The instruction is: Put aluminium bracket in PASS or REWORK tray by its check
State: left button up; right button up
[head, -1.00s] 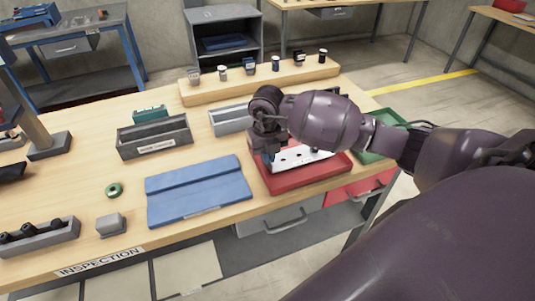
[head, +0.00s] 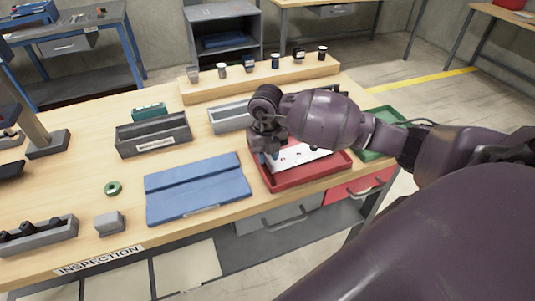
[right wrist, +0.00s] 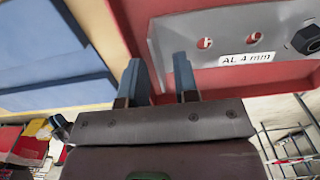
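The aluminium bracket (head: 308,154) is a pale plate with holes, lying in the red tray (head: 305,182) at the table's right front. In the right wrist view the bracket (right wrist: 218,30) carries an "AL 4 mm" label and a dark hex nut or bolt head. Red shows through its holes. My right gripper (head: 272,160) is low over the tray's left part. The green tray (head: 378,154) is partly hidden behind my right arm. My left gripper is not in view.
A blue mat (head: 198,190) lies left of the red tray. Behind are a dark grey bin (head: 153,137), a lighter bin (head: 228,117) and a wooden riser (head: 215,90) with several small items. A green ring (head: 112,188) and grey block (head: 109,223) lie front left.

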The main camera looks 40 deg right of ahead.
notch_tip(320, 180, up, 13)
dwell(0.4)
jog(key=shift+a, duration=0.1)
dwell(0.3)
